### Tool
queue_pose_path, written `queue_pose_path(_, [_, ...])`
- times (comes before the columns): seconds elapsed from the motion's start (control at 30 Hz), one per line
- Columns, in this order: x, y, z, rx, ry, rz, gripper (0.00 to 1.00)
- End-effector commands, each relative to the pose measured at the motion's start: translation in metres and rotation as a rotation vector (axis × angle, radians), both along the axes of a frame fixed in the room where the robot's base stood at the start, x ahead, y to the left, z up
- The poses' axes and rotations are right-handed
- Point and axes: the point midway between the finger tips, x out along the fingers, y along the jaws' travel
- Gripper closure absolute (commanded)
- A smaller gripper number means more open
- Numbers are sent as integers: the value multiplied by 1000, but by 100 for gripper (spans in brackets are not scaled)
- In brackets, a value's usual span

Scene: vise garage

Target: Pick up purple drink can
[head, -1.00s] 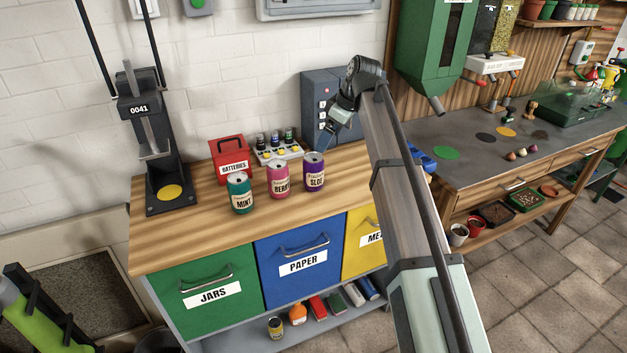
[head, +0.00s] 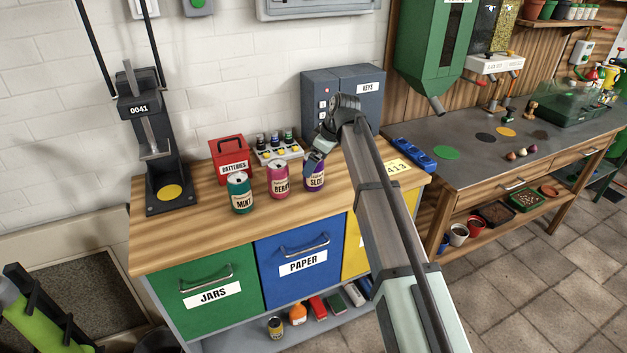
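The purple drink can (head: 317,183), with a cream label, stands upright on the wooden counter (head: 200,237) at the right end of a row of cans. My gripper (head: 312,164) is at the can's top, reaching down from the upper right and hiding part of its upper side. I cannot tell whether the fingers touch the can, or whether they are open or shut.
A pink can (head: 278,182) stands close to the left of the purple one, and a green can (head: 239,195) further left. Behind are a red batteries box (head: 231,162), a tray of small bottles (head: 277,150) and a grey key cabinet (head: 360,100). Bare counter lies in front.

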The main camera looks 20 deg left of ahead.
Motion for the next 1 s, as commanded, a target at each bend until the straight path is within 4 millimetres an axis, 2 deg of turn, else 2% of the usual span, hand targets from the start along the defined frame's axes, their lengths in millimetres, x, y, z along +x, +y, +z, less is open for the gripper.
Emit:
queue_pose_path(0.2, [0, 11, -25, -1, 1, 1, 1])
queue_pose_path(0.47, [0, 12, -27, 0, 0, 0, 2])
queue_pose_path(1.0, [0, 12, -27, 0, 0, 0, 53])
